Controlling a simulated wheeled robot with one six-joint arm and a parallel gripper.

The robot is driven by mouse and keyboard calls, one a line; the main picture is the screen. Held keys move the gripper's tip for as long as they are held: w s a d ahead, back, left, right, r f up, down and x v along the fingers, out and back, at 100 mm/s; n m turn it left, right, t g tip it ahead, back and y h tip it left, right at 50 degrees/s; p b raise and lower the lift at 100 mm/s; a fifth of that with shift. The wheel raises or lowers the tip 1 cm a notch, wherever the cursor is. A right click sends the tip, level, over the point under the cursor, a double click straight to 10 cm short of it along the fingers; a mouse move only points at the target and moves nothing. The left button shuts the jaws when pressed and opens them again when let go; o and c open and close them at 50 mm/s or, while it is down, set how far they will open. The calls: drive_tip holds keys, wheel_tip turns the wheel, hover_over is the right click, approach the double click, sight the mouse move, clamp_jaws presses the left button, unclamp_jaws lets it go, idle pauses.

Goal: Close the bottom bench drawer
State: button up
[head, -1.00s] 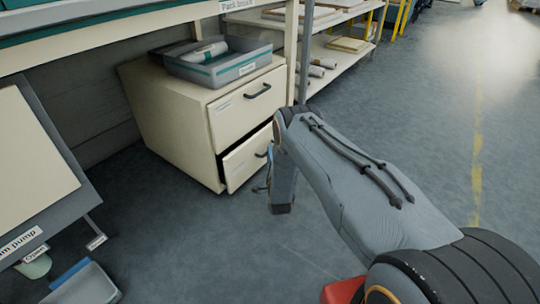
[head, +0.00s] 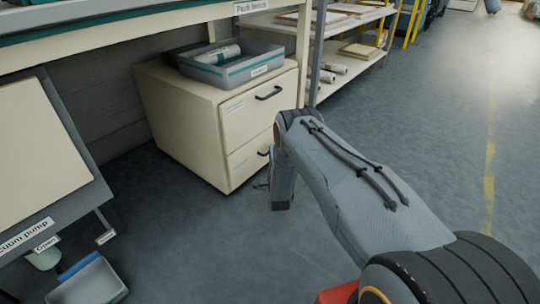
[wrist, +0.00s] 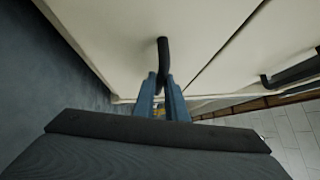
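The bottom bench drawer (head: 248,160) is the lower cream front of the cabinet under the bench. In the head view its front looks flush, or nearly so, with the top drawer (head: 250,112), and no dark opening shows. In the wrist view the bottom drawer front (wrist: 120,40) and the top drawer front (wrist: 245,60) meet at a thin dark seam. My gripper (wrist: 160,82) has its blue fingers on either side of the bottom drawer's dark handle (wrist: 163,52) and looks shut on it. In the head view my gripper is mostly hidden by my arm.
A grey bin (head: 232,70) with a white roll stands on the cabinet. A shelf rack (head: 345,52) with rolls is behind to the right. A tilted panel (head: 35,150) and a small tray (head: 90,283) are at left. The floor on the right is clear.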

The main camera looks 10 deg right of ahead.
drive_tip(key=o, duration=0.4)
drive_tip(key=shift+w+a, duration=0.1)
drive_tip(key=shift+a, duration=0.2)
drive_tip(key=shift+c, duration=0.2)
drive_tip(key=shift+o, duration=0.2)
drive_tip(key=shift+d, duration=0.15)
drive_tip(key=s+a+f+p, duration=0.1)
drive_tip(key=s+p, duration=0.2)
drive_tip(key=s, duration=0.4)
drive_tip(key=shift+s+p, duration=0.35)
drive_tip(key=shift+p, duration=0.05)
